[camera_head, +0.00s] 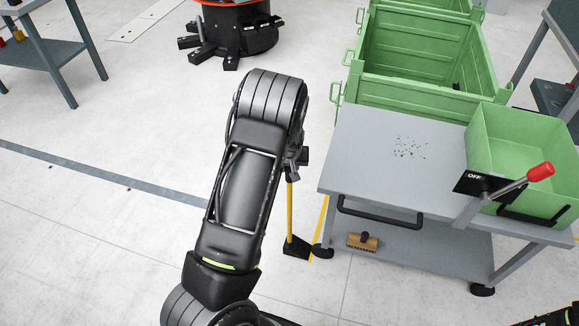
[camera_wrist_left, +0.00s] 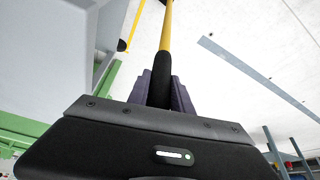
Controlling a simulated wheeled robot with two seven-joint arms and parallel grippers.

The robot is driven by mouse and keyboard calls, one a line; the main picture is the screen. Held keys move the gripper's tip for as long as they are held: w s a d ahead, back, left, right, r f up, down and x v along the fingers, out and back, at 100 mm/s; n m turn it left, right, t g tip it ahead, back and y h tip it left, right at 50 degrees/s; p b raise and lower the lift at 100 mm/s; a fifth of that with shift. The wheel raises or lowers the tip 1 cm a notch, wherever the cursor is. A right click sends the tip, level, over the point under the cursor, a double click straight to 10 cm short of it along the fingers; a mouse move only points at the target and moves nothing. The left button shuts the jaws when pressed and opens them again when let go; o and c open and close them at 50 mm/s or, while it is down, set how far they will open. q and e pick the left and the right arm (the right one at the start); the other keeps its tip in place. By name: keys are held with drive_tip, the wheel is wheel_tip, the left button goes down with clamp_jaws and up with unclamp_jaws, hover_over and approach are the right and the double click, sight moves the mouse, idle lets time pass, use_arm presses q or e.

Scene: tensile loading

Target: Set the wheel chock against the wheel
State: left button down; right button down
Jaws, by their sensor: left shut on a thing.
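The wheel chock (camera_head: 296,247) is a black block at the foot of a yellow pole (camera_head: 290,208). It is low, by the floor, just left of the cart's front left wheel (camera_head: 322,252). I cannot tell whether they touch. My left gripper (camera_head: 297,166) is shut on the pole's black upper grip, which shows between the fingers in the left wrist view (camera_wrist_left: 161,80). The yellow pole (camera_wrist_left: 167,25) runs on from it. The chock itself is out of the left wrist view.
The grey cart (camera_head: 365,165) carries a green bin (camera_head: 520,140) and a red-tipped lever (camera_head: 540,172) marked OFF. A brush (camera_head: 363,241) lies on its lower shelf. A large green crate (camera_head: 420,60) stands behind. The floor left of my arm is clear.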

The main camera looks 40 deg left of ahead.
use_arm(q)
drive_tip(key=c, duration=1.1)
unclamp_jaws()
drive_tip(key=shift+r, duration=0.1)
drive_tip(key=shift+o, duration=0.2)
drive_tip(key=shift+s, duration=0.1)
drive_tip(key=p+v, duration=0.1)
drive_tip(key=v, duration=0.6)
drive_tip(key=shift+r, duration=0.35)
drive_tip(key=shift+s+d, duration=0.1)
drive_tip(key=shift+d, duration=0.1)
drive_tip(key=s+d+f+m+g+h+p, duration=0.1)
drive_tip(key=s+d+f+p, duration=0.1)
drive_tip(key=s+d+f, duration=0.5)
drive_tip(key=s+d+f+m+g+h+p, duration=0.1)
drive_tip(key=s+d+f+m+h+p, duration=0.3)
drive_tip(key=d, duration=0.6)
drive_tip(key=s+d+r+p, duration=0.1)
drive_tip(key=s+d, duration=0.6)
drive_tip(key=d, duration=0.1)
drive_tip(key=s+d+r+h, duration=0.1)
drive_tip(key=s+d+r, duration=0.1)
drive_tip(key=s+d, duration=0.6)
drive_tip(key=shift+d+r+g+h+p, duration=0.3)
drive_tip(key=shift+d+r+g+p, duration=0.1)
drive_tip(key=shift+d, duration=0.1)
